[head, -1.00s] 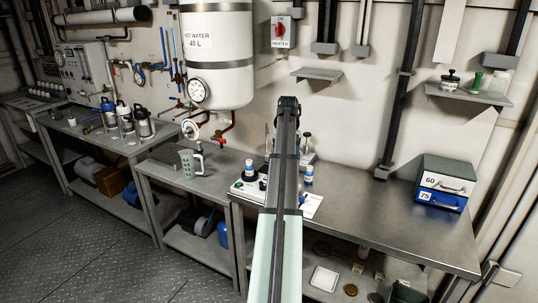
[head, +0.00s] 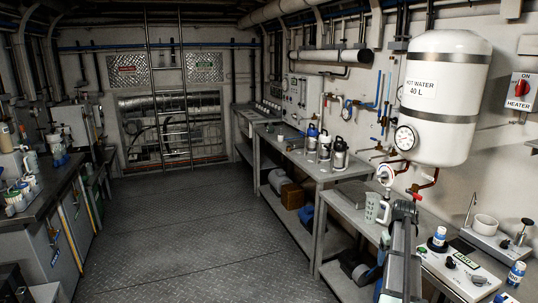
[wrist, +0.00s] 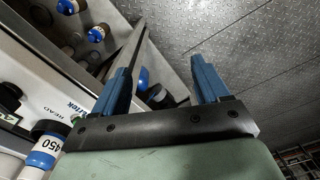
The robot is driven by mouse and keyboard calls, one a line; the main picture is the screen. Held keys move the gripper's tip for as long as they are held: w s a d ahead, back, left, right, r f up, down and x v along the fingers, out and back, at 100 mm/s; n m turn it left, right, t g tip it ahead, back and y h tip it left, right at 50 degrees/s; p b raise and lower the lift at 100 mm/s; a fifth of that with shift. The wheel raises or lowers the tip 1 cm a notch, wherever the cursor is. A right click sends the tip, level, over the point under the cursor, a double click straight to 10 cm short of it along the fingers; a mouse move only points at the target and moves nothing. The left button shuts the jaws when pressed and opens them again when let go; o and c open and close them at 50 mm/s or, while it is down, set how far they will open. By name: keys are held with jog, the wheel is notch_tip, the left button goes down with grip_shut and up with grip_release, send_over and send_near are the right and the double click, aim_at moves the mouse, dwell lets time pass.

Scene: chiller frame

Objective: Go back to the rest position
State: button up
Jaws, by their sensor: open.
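In the wrist view my gripper (wrist: 160,78) has its two blue fingers spread apart with nothing between them. Behind the gap are the diamond-plate floor and a bench edge. In the head view my arm (head: 400,250) rises at the lower right, in front of the bench; the gripper's fingers cannot be made out there.
A bottle marked 450 (wrist: 45,148) stands near the gripper's left side. A white instrument (head: 465,270), a grey-green jug (head: 376,210) and steel flasks (head: 325,148) stand on the benches. A water heater (head: 440,95) hangs above. The floor (head: 190,220) is clear.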

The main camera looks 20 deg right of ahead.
jog(key=w+a+f+n, duration=0.15)
jog(key=a+f, duration=0.25)
jog(key=a, duration=0.5)
jog(key=w+a+f, duration=0.3)
jog(key=a+f, duration=0.1)
jog(key=a, duration=0.5)
jog(key=w+a+f+n, duration=0.15)
jog(key=a+f, duration=0.25)
jog(key=a, duration=0.4)
jog(key=s+a+f+n, duration=0.1)
jog(key=s+a+f, duration=0.15)
jog(key=a, duration=0.65)
jog(key=s+a+f, duration=0.2)
jog(key=a+f, duration=0.2)
jog(key=a, duration=0.5)
jog(key=s+a+f+n, duration=0.15)
jog(key=a+f, duration=0.25)
jog(key=a, duration=0.5)
jog(key=s+f+g, duration=0.3)
jog(key=s+f, duration=0.7)
jog(key=s, duration=0.5)
jog(key=s+f+g, duration=0.3)
jog(key=s+f, duration=0.7)
jog(key=s, duration=0.5)
jog(key=shift+d+g, duration=0.3)
jog(key=shift+g, duration=0.1)
jog(key=shift+o, duration=0.2)
jog(key=shift+s+m, duration=0.1)
jog(key=shift+m, duration=0.15)
